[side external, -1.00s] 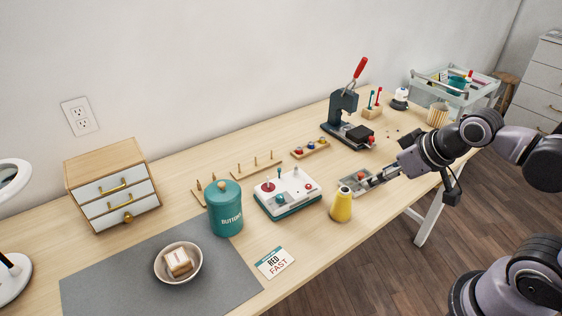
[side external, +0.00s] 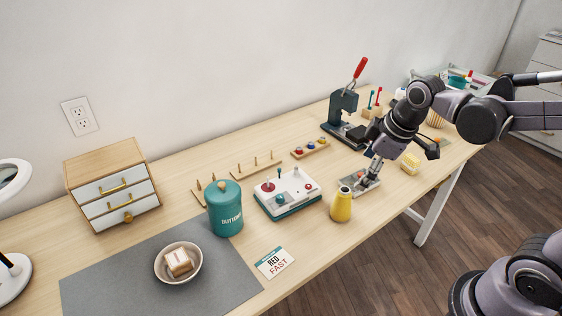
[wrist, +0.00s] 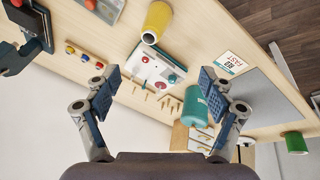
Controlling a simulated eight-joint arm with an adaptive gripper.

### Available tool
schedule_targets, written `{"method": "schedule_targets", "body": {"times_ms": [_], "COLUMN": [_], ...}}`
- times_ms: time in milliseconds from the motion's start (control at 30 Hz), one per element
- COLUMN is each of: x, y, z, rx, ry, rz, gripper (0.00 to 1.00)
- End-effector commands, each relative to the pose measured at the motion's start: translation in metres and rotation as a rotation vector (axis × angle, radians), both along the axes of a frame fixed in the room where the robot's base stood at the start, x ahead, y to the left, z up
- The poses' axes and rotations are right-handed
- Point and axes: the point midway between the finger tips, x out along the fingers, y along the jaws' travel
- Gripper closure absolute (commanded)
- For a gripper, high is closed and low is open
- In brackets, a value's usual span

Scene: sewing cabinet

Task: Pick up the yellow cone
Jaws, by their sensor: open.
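The yellow cone (side external: 341,205) stands upright on the table near its front edge, right of the white board with knobs. It also shows in the wrist view (wrist: 158,20) at the top middle, beyond my fingertips. My gripper (side external: 371,180) is open and empty, pointing down over the small grey tray (side external: 352,184) to the right of the cone. In the wrist view my gripper (wrist: 165,80) has its fingers wide apart, with the cone not between them. Whether the fingertips touch the tray cannot be told.
The board with knobs (side external: 287,206) and the teal button canister (side external: 225,212) stand left of the cone. A press with a red handle (side external: 342,115) stands behind my gripper. A yellow block (side external: 410,163) lies to its right. Bare table lies in front of the card (side external: 275,262).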

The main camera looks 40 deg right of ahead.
Motion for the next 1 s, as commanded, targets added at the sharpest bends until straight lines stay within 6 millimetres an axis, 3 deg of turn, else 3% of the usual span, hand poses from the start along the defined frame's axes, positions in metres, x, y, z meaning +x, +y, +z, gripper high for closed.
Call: {"method": "schedule_targets", "body": {"times_ms": [300,533,700,1000], "x": [0.041,0.06,0.064,0.065], "y": [-0.011,-0.018,-0.02,-0.02], "z": [-0.041,-0.076,-0.091,-0.122], "rx": [-0.112,-0.137,-0.139,-0.139], "ry": [0.198,0.306,0.341,0.347], "rz": [0.424,0.695,0.798,0.817], "gripper": [0.18,0.18,0.18,0.18]}}
